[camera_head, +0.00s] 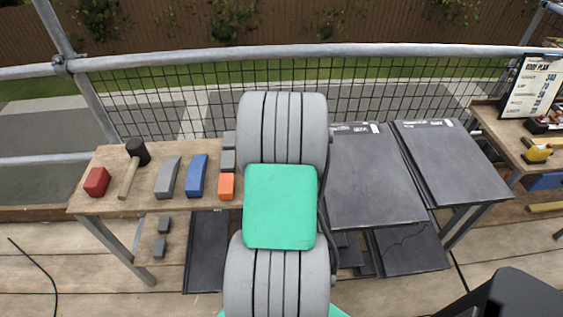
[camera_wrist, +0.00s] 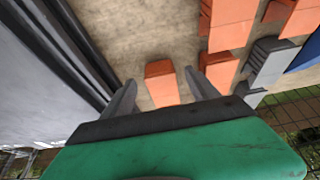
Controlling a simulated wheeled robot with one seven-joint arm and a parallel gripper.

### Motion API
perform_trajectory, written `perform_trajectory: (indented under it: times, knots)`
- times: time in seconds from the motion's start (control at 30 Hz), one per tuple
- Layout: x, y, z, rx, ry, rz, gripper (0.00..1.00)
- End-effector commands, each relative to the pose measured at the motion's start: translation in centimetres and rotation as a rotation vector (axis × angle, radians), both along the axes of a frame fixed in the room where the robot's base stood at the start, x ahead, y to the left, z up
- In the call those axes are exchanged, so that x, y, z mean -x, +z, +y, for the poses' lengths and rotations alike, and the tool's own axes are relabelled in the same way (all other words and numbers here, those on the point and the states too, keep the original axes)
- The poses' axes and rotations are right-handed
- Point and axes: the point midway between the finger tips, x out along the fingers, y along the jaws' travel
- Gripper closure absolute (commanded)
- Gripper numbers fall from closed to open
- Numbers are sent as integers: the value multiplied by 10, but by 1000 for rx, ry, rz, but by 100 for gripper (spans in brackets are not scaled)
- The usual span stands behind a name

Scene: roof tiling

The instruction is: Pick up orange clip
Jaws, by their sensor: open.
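Several orange clips lie on the wooden table. In the wrist view, one orange clip (camera_wrist: 162,84) lies between the two fingers of my gripper (camera_wrist: 160,80), a little ahead of the palm. My gripper is open, with a gap showing on both sides of this clip; I cannot tell how high the fingers are above the table. Other orange clips (camera_wrist: 220,70) lie to the right of the fingers. In the head view one orange clip (camera_head: 226,187) shows left of my arm. My arm hides the fingers and the clip between them there.
Grey clips (camera_wrist: 268,60) and a blue piece (camera_wrist: 307,54) lie beside the orange ones. Dark tiles (camera_head: 375,180) lie right of my arm. A mallet (camera_head: 133,166), a red block (camera_head: 96,181) and a blue curved piece (camera_head: 197,175) lie left. A mesh railing (camera_head: 400,90) stands behind.

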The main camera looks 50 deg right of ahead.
Motion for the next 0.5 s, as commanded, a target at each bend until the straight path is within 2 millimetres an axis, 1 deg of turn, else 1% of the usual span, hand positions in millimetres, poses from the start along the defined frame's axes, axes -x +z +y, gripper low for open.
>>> perform_trajectory:
  times: [0.03,0.1,0.3,0.37,0.5]
  knots:
    - [-2,-6,-2,-1,0,1,31]
    - [-4,-11,-4,1,1,0,31]
    - [-4,-12,-4,2,1,-1,31]
    - [-4,-12,-4,2,1,-1,35]
    - [-4,-12,-4,2,1,-1,46]
